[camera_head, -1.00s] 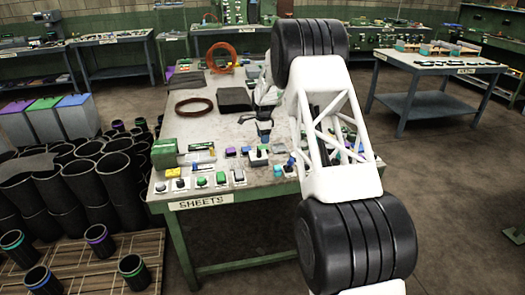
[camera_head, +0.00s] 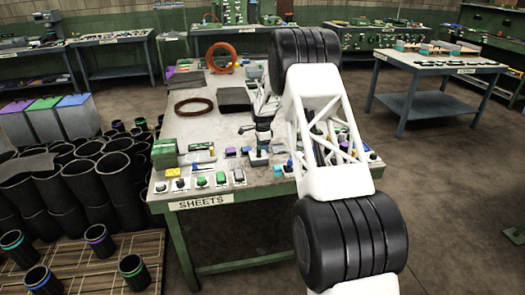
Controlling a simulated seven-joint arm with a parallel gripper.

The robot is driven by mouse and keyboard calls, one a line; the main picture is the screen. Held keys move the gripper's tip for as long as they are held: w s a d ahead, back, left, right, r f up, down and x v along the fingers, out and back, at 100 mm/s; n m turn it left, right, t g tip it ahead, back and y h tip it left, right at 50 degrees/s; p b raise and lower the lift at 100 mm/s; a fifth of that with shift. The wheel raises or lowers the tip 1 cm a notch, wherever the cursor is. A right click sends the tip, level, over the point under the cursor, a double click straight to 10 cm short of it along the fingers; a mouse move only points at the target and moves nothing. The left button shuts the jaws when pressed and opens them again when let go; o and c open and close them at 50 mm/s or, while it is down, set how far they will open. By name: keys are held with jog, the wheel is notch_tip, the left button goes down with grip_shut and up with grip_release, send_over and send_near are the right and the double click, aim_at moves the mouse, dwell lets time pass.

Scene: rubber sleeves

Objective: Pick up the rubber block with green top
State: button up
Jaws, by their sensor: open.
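Small dark blocks with coloured tops stand on the near part of the table marked SHEETS. Two with green tops stand in the front row, one (camera_head: 201,181) left of the other (camera_head: 221,178); I cannot tell which one the task means. My gripper (camera_head: 262,138) is dark and open, above the table, behind and to the right of these two. It is over or near a block on a pale card (camera_head: 258,159), whose top is too small to make out. I see no block between the fingers. My white arm hides the table's right side.
A green box (camera_head: 164,154) is at the table's left edge. Rubber sleeves (camera_head: 68,180) crowd the floor at left.

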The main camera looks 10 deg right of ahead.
jog(key=shift+f, duration=0.25)
jog(key=shift+c, duration=0.4)
jog(key=c, duration=0.5)
jog(key=shift+r, duration=0.15)
notch_tip(320, 180, up, 10)
dwell(0.5)
dwell(0.4)
